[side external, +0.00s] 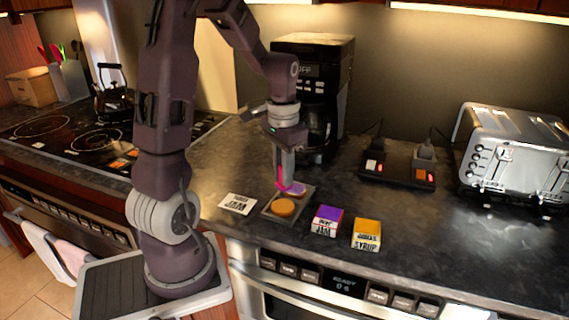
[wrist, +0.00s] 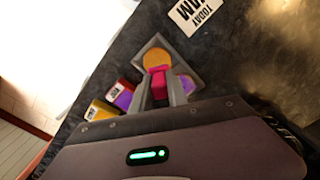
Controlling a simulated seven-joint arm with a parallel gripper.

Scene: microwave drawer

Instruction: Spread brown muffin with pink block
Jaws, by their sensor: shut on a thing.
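My gripper (side external: 284,178) points down over a small grey tray (side external: 304,203) and is shut on a pink block (side external: 280,183). In the wrist view the pink block (wrist: 157,80) sits between the two grey fingers. An orange-brown round muffin (side external: 284,207) lies on the tray's near part. It also shows in the wrist view (wrist: 156,57), right by the pink block's tip. Whether the block touches it is unclear. A purple round piece (side external: 297,188) lies on the tray behind the muffin, partly hidden by the gripper.
A purple-topped jam box (side external: 327,221) and a yellow syrup box (side external: 366,235) stand right of the tray. A white "TODAY JAM" card (side external: 238,204) lies left. A coffee maker (side external: 312,85) stands behind, a toaster (side external: 510,150) far right. The counter's front edge is near.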

